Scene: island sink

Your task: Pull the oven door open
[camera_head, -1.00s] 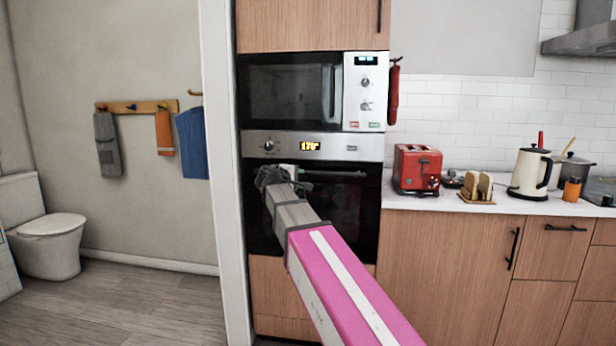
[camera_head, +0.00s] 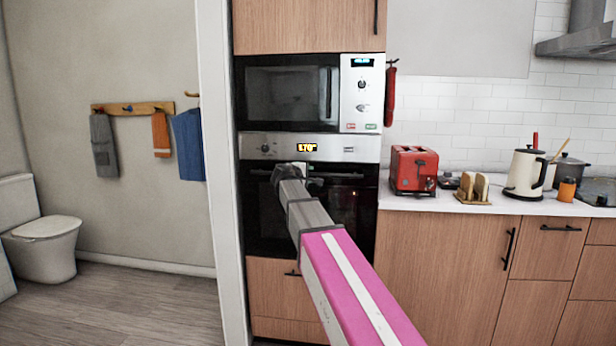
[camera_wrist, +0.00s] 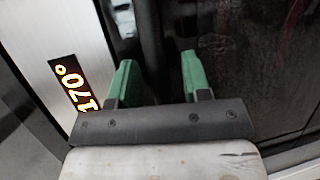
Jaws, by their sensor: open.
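The oven (camera_head: 310,205) is built into the tall wood cabinet, below the microwave. Its black door looks shut, and its dark bar handle (camera_head: 345,175) runs across the top of the door. My gripper (camera_wrist: 158,62) is open, with its two green fingers apart. In the wrist view the fingers point at the top of the oven door, with a dark upright band between or just beyond them. I cannot tell whether the handle lies between the fingers. In the head view my arm hides most of the gripper and the handle's left part.
The lit 170° display (camera_head: 308,148) sits just above the door and shows at left in the wrist view (camera_wrist: 74,86). The microwave (camera_head: 290,92) is above. A white counter with a red toaster (camera_head: 413,168) stands at right. A white door frame (camera_head: 222,200) borders the left.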

